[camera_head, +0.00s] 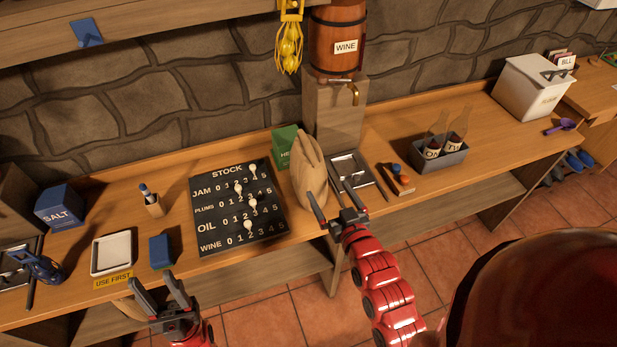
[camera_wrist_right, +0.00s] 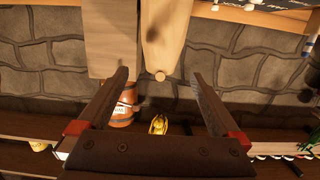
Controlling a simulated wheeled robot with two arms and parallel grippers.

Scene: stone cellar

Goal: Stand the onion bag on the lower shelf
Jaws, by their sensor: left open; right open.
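A yellow net of round yellow things (camera_head: 289,47) hangs beside the wine barrel, also in the right wrist view (camera_wrist_right: 158,126). My right gripper (camera_head: 323,189) is open and empty by the tan object. My left gripper (camera_head: 152,278) is open and empty at the bench front.
The stock board (camera_head: 222,187) with white pegs lies left of the tan object. A green box (camera_head: 285,148) stands behind it. The wine barrel (camera_head: 338,42) sits on a wooden post (camera_head: 340,112). A bottle caddy (camera_head: 438,157) stands right; a white tray (camera_head: 112,252) lies left.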

